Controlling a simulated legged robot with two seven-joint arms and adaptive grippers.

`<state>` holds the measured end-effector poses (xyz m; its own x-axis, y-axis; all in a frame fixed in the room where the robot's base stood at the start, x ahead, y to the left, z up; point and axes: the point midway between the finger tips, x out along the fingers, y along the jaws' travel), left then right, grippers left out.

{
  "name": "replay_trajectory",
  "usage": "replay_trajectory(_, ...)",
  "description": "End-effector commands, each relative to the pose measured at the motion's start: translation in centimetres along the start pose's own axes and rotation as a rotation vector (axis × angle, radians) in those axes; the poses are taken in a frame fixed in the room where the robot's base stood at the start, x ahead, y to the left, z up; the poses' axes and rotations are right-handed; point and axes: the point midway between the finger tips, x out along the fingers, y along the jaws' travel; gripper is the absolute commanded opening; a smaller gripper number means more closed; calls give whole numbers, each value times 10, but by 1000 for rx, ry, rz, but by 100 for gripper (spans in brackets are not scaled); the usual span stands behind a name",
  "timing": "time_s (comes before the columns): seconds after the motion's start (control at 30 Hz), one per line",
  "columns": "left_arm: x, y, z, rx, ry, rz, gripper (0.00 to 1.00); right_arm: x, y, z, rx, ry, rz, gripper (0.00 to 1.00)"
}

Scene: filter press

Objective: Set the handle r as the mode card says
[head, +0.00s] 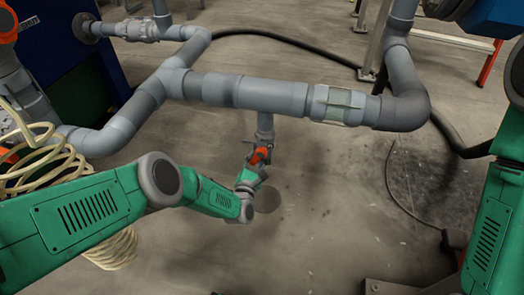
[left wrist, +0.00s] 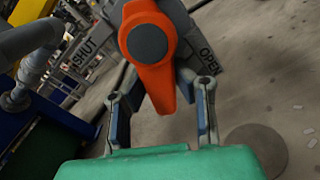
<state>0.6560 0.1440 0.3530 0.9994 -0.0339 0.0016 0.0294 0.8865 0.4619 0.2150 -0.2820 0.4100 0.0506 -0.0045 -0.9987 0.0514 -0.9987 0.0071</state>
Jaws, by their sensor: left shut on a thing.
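The handle r, an orange lever with a dark grey round hub, sits on a pipe stub under the horizontal grey pipe in the head view (head: 261,155). In the left wrist view the handle (left wrist: 152,48) shows large, its narrow end pointing down between my fingers. A grey plate behind it reads SHUT (left wrist: 88,52) at left and OPEN (left wrist: 207,58) at right. My left gripper (head: 254,168) is at the handle, its fingers either side of the lever in the left wrist view (left wrist: 163,86). My right gripper is out of view. I see no readable mode card.
The grey pipe run (head: 270,95) crosses above my left gripper, with a clear-sided fitting (head: 337,104) to its right. Coiled cream hose (head: 35,160) hangs at left. A black hose (head: 290,42) lies on the floor behind. The concrete floor below is mostly clear.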

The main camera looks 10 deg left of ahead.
Motion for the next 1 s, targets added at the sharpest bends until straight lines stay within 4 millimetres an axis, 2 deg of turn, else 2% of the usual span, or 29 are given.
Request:
replay_trajectory(0.03, -4, -7, -3, -67, 9, -7, 0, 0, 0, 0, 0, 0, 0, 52)
replay_trajectory(0.27, -4, -15, -3, -258, 11, -8, 0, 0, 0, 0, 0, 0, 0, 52)
replay_trajectory(0.5, -5, -25, 1, -526, 13, -7, 0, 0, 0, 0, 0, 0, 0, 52)
replay_trajectory(0.77, -5, -27, 2, -566, 12, -10, 0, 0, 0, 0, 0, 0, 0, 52)
replay_trajectory(0.8, -5, -28, 2, -566, 12, -10, 35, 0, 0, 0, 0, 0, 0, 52)
replay_trajectory(0.87, -5, -27, 3, -565, 10, -9, 56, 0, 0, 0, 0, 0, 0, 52)
replay_trajectory(1.0, -3, -25, 4, -563, 7, -5, 59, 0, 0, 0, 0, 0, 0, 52)
